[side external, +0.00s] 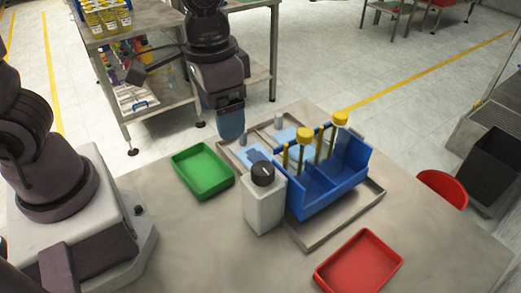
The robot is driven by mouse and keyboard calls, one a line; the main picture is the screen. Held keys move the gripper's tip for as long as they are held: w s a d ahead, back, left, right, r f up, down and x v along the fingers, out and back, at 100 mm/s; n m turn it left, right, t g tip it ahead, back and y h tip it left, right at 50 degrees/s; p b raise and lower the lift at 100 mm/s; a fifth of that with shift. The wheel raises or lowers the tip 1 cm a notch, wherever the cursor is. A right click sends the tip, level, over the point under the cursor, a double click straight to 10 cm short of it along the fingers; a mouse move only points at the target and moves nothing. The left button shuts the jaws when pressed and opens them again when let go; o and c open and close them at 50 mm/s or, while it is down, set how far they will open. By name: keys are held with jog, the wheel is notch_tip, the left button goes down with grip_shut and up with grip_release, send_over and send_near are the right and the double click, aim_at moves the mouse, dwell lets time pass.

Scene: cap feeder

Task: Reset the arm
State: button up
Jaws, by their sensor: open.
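My gripper (231,123) hangs pointing down at the upper middle of the side external view, behind and above the green tray (203,171). It is open. No held object shows at its tip, though the fingers are small and hard to make out. A blue two-part bin (329,190) stands to the right in a shallow grey tray (318,240). Yellow-capped posts (341,118) rise at the bin's back. A pale box (264,211) with a black round top (262,173) stands at the bin's left, apart from my gripper.
A red tray (358,264) lies at the front right of the table (200,245). Blue pads with small grey pieces (278,121) lie behind the bin. A red round seat (443,188) is beyond the right edge. A shelf cart (148,20) stands behind.

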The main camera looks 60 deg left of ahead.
jog(key=s+a+r+n+t, duration=0.1)
jog(key=s+a+r+t, duration=0.4)
jog(key=s+a+r, duration=0.2)
jog(key=shift+a+r+n, duration=0.3)
jog(key=shift+a+r, duration=0.65)
jog(key=shift+r, duration=0.4)
